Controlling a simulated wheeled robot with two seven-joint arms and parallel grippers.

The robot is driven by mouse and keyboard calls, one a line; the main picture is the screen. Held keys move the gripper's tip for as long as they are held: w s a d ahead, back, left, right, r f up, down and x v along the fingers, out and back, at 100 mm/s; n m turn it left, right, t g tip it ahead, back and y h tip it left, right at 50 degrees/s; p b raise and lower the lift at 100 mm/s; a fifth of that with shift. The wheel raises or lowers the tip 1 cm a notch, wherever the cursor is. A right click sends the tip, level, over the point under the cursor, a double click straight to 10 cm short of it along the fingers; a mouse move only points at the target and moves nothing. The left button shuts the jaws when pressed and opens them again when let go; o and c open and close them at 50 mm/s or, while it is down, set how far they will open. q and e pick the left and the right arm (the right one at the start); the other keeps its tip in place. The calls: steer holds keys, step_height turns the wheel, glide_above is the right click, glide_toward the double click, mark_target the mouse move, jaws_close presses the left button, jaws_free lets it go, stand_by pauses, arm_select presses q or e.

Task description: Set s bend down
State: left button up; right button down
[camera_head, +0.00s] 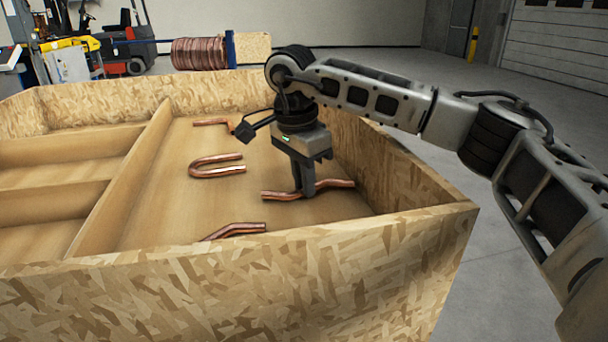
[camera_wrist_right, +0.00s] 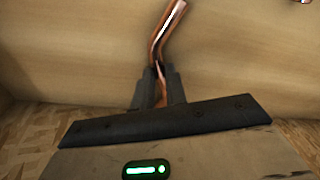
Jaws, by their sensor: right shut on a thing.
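The copper s bend (camera_head: 283,195) is at the right side of the large compartment in the wooden crate (camera_head: 240,290). My right gripper (camera_head: 308,192) points down and is shut on the middle of this tube. In the right wrist view the tube (camera_wrist_right: 165,35) runs up from between the fingers (camera_wrist_right: 159,88); its lower part is hidden by the gripper body. The tube is at or close above the compartment floor; I cannot tell whether it touches. My left gripper is not in view.
A copper U bend (camera_head: 215,168) lies left of my gripper. Another bent tube (camera_head: 235,230) lies near the front wall and one (camera_head: 212,122) near the back. A wooden divider (camera_head: 130,180) separates narrower compartments on the left. The crate's right wall (camera_head: 400,175) is close to the gripper.

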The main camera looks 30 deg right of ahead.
steer(key=shift+f, duration=0.2)
steer(key=c, duration=1.4)
jaws_free()
steer(key=shift+c, duration=0.2)
steer(key=shift+r, duration=0.55)
step_height(320, 180, up, 11)
steer(key=a, duration=0.1)
steer(key=shift+a+r, duration=0.15)
steer(key=shift+a, duration=0.1)
